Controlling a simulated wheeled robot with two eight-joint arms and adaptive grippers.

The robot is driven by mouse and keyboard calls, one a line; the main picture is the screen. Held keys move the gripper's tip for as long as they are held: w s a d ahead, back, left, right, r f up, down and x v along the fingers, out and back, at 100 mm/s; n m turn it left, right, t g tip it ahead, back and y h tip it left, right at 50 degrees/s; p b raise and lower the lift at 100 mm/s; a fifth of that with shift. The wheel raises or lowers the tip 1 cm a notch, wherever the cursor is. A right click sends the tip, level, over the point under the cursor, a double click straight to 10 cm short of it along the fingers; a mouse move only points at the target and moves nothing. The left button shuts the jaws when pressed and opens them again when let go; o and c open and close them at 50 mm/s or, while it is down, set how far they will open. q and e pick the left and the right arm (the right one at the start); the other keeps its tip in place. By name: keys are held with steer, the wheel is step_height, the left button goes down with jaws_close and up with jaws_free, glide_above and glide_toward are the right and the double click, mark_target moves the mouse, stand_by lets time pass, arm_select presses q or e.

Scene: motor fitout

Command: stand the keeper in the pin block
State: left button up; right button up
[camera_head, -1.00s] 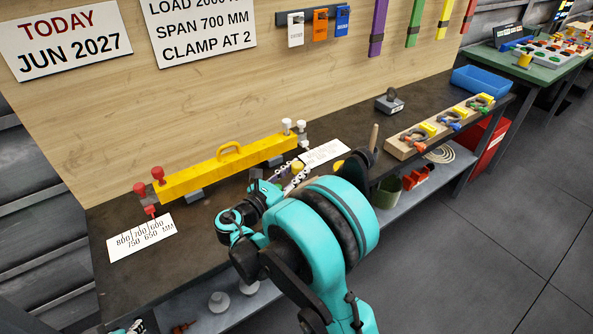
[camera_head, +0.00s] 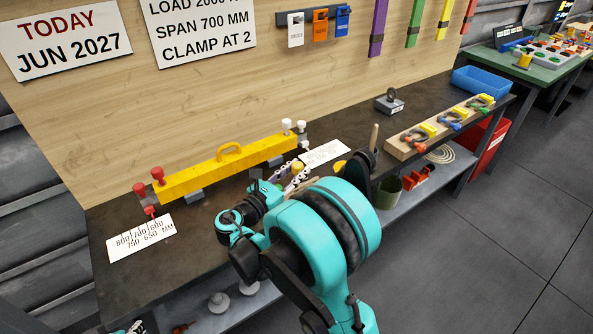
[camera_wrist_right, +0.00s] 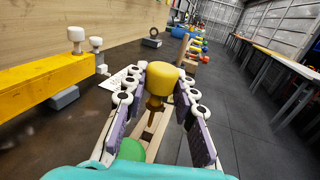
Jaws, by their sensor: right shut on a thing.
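The keeper is a rounded yellow knob (camera_wrist_right: 158,78) with a brown stem pointing down. My right gripper (camera_wrist_right: 160,92) is shut on its yellow head, one finger on each side. The pale wooden pin block (camera_wrist_right: 147,128) lies under the stem in the wrist view. I cannot tell whether the stem's lower end is in a hole or just above it. In the head view the yellow head (camera_head: 298,167) shows between the fingers (camera_head: 291,178), and my arm hides most of the block. At the bottom left only a sliver of my left arm shows; its jaws cannot be made out.
A yellow beam (camera_head: 225,168) with red and white knobs lies behind and left. A white card (camera_head: 325,152), a wooden upright handle (camera_head: 374,138) and a wooden rack with coloured shackles (camera_head: 440,128) stand to the right. A green round thing (camera_wrist_right: 131,149) is close below the gripper.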

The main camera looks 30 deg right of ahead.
steer(key=shift+f, duration=0.9)
steer(key=shift+r, duration=0.1)
steer(key=shift+r+p, duration=0.45)
steer(key=shift+r, duration=0.1)
steer(key=shift+f+b, duration=0.4)
steer(key=shift+f, duration=0.25)
stand_by(1.8)
steer(key=o, duration=1.1)
